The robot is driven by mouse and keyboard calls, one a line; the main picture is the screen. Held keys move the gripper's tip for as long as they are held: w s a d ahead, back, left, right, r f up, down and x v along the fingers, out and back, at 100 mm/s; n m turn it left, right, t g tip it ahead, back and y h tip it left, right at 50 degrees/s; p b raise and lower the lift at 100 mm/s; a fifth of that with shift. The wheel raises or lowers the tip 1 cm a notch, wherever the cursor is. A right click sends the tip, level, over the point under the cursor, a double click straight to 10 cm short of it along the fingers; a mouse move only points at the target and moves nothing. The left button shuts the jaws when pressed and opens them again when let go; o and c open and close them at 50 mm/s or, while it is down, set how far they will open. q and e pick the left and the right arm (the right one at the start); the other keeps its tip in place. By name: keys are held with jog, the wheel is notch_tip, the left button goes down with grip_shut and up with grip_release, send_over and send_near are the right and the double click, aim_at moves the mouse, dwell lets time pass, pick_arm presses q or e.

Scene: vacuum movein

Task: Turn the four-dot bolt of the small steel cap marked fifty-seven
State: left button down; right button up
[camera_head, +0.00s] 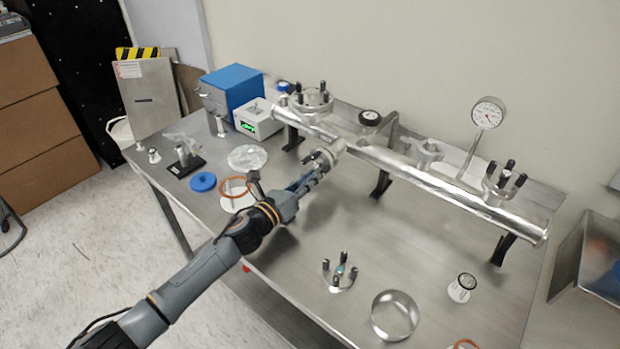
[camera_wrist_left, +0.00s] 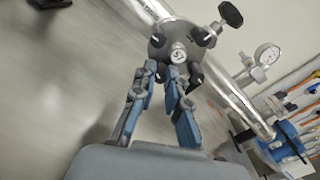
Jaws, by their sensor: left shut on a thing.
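The small steel cap (camera_head: 322,157) sits on the front side of the long steel tube, with dark bolts around its rim. In the left wrist view the cap (camera_wrist_left: 178,53) faces me with a small marking that I cannot read fully. My left gripper (camera_head: 312,174) reaches the cap from the front. In the left wrist view its two blue-padded fingers (camera_wrist_left: 161,74) are shut on a lower bolt of the cap. The fingers hide most of that bolt, and its dots cannot be made out. My right gripper is in neither view.
The steel tube (camera_head: 430,180) runs along the back of the table on black stands, with a dial gauge (camera_head: 488,112) above it. A loose flange with dark bolts (camera_head: 340,273), a steel ring (camera_head: 394,315) and a blue disc (camera_head: 203,181) lie on the table.

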pick_arm(q)
jog(key=c, duration=1.4)
grip_release()
jog(key=shift+o, duration=0.2)
jog(key=v, duration=1.2)
